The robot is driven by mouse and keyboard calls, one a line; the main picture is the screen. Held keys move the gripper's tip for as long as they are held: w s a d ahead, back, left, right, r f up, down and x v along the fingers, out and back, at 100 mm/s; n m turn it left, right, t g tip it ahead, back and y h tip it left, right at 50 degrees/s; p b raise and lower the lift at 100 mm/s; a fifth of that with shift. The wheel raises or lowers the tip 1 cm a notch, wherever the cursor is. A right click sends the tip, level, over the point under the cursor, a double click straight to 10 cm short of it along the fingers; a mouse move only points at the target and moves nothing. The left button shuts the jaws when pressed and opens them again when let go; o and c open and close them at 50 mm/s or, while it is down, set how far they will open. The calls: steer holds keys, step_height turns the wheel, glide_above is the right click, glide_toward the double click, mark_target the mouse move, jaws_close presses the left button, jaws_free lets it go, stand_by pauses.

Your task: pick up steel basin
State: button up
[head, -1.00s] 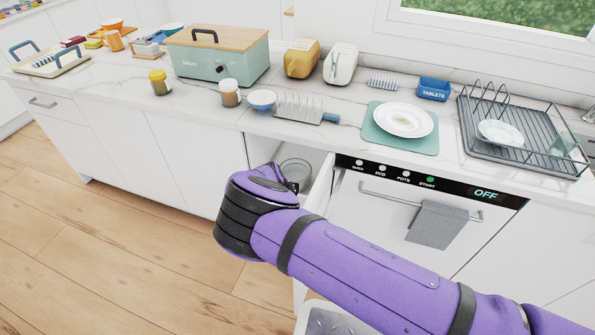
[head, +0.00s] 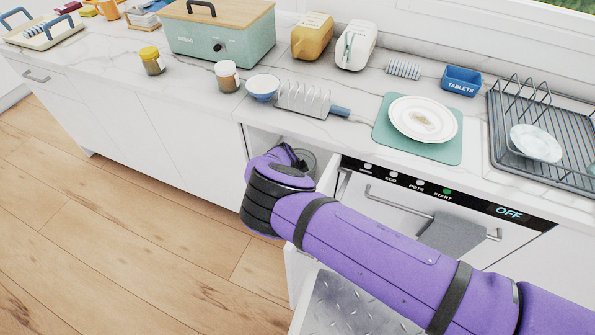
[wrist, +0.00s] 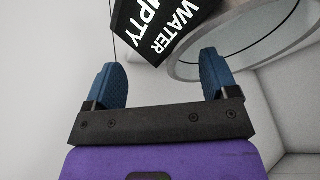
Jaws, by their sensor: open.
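The steel basin (head: 308,161) is a round grey vessel inside the open cabinet under the counter. In the head view my wrist hides most of it. In the wrist view its round rim (wrist: 184,70) shows at the upper right, cut off by the frame. A black sign with white letters reading WATER and MPTY (wrist: 155,30) is in front of its left part. My gripper (wrist: 162,82) has two blue fingers spread apart with nothing between them. The right fingertip overlaps the rim in the picture; I cannot tell whether they touch.
The cabinet opening is narrow, with an open white door (head: 328,176) at its right. A dishwasher (head: 390,215) with a hanging grey towel (head: 452,235) stands right of it. The counter above holds a blue bowl (head: 262,88), a rack (head: 303,101) and a plate (head: 423,118).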

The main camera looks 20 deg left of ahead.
steer(key=x, duration=0.4)
steer(key=shift+s+a+f, duration=0.1)
steer(key=shift+a+f, duration=0.1)
jaws_close()
